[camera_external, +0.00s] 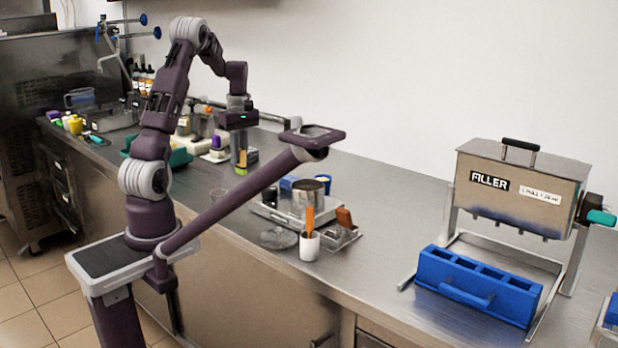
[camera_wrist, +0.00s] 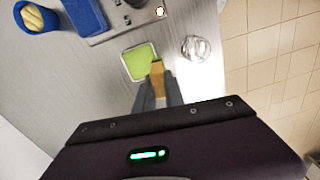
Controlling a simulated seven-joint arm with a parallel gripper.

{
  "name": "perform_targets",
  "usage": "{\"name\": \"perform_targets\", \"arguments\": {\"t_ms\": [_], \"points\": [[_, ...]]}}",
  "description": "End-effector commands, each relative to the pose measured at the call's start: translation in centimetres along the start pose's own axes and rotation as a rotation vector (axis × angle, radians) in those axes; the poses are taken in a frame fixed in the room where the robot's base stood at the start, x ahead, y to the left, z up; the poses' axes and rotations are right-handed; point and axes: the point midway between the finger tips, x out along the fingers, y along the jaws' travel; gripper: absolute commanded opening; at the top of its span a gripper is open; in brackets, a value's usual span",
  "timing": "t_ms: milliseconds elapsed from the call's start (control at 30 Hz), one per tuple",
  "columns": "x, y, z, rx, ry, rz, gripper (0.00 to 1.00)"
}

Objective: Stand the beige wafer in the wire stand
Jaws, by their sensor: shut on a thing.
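My gripper (camera_wrist: 156,88) points down over the steel counter, its grey fingers shut on a small tan piece, which I take for the beige wafer (camera_wrist: 156,72). In the wrist view the wafer sticks out past the fingertips, in front of a lime-green square thing with a pale rim (camera_wrist: 138,62). I cannot tell whether they touch. In the external view my gripper (camera_external: 240,148) hangs over the counter's middle, with lime green (camera_external: 242,171) showing at and below its fingers. I cannot make out the wire stand for certain in either view.
A clear glass (camera_wrist: 195,48) stands right of the green square. A white cup (camera_external: 310,246) and blue holder (camera_external: 478,286) stand to the right.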

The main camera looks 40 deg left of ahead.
Motion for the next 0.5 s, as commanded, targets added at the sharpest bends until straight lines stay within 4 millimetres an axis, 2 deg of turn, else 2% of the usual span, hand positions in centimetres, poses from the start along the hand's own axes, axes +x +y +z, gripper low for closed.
{"name": "perform_targets", "arguments": {"t_ms": [100, 233, 333, 500], "points": [[-1.3, -4.0, 0.0, -0.003, -0.004, -0.038, 0.0], [-2.1, -7.2, 0.3, -0.003, -0.01, -0.071, 0.0], [-1.8, -8.1, 0.4, -0.001, -0.012, -0.082, 0.0], [-0.1, -8.0, 0.4, 0.0, -0.014, -0.084, 0.0]]}}
